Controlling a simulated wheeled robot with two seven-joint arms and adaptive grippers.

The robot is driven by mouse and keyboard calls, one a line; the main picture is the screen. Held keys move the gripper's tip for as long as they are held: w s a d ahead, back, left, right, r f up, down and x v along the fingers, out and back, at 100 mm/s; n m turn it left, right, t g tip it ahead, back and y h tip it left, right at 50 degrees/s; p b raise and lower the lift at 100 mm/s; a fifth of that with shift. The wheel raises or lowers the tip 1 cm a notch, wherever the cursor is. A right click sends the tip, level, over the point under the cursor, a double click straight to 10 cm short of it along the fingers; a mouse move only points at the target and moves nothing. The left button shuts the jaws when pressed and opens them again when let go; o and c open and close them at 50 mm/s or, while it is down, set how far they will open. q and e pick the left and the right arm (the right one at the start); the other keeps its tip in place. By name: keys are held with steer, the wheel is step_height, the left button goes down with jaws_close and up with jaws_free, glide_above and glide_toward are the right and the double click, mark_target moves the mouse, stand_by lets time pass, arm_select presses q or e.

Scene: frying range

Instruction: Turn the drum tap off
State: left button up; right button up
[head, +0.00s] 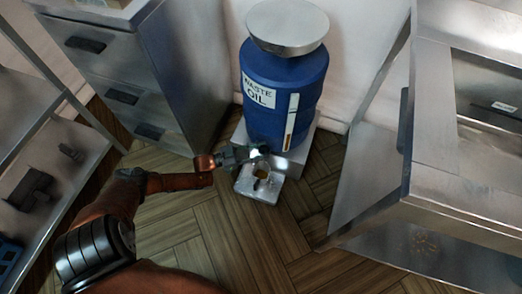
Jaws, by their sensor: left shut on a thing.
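A blue drum (262,118) labelled "WASTE OIL" stands upright against the back wall on a grey stand (301,146). A wide metal pan-like top (287,28) covers it. A pale level strip runs down its front. My left gripper (252,153) reaches in from the left at the drum's lower front, where the tap is. It is shut on the tap's handle, which is small and mostly hidden by the fingers, so its angle cannot be told. A grey metal container (259,188) with an opening in its top sits on the floor below the gripper. My right gripper is out of view.
A metal drawer cabinet (170,75) stands left of the drum. Metal shelving (60,140) is at the far left. A steel counter with a lower shelf (385,165) stands at the right. The wooden floor (240,235) in front is clear.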

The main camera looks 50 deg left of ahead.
arm_select(q)
steer(key=o, duration=1.2)
steer(key=shift+c, duration=0.2)
steer(key=shift+d+y, duration=0.1)
steer(key=shift+y, duration=0.2)
